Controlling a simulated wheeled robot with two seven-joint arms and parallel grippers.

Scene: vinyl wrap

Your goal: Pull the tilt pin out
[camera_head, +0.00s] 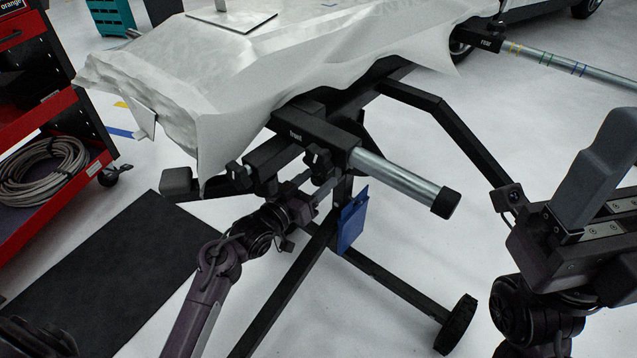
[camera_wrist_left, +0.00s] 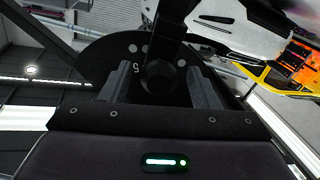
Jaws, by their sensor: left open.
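The dark tilt plate (camera_wrist_left: 105,55) in the left wrist view is a disc with a row of round holes and a "5" mark. A dark round knob, which looks like the tilt pin (camera_wrist_left: 160,76), stands in front of it. My left gripper (camera_wrist_left: 158,88) is open, with one grey finger on each side of the knob. I cannot tell whether the fingers touch it. In the head view my left gripper (camera_head: 322,184) is under the stand's front clamp and partly hidden. My right gripper (camera_head: 598,165) is at the right edge, away from the stand; its opening is unclear.
White sheeting covers a panel (camera_head: 240,60) on the black stand. A metal tube (camera_head: 395,180) with a black cap sticks out to the right above my left gripper. A blue tag (camera_head: 352,220) hangs below. A red tool cart (camera_head: 50,130) stands at left.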

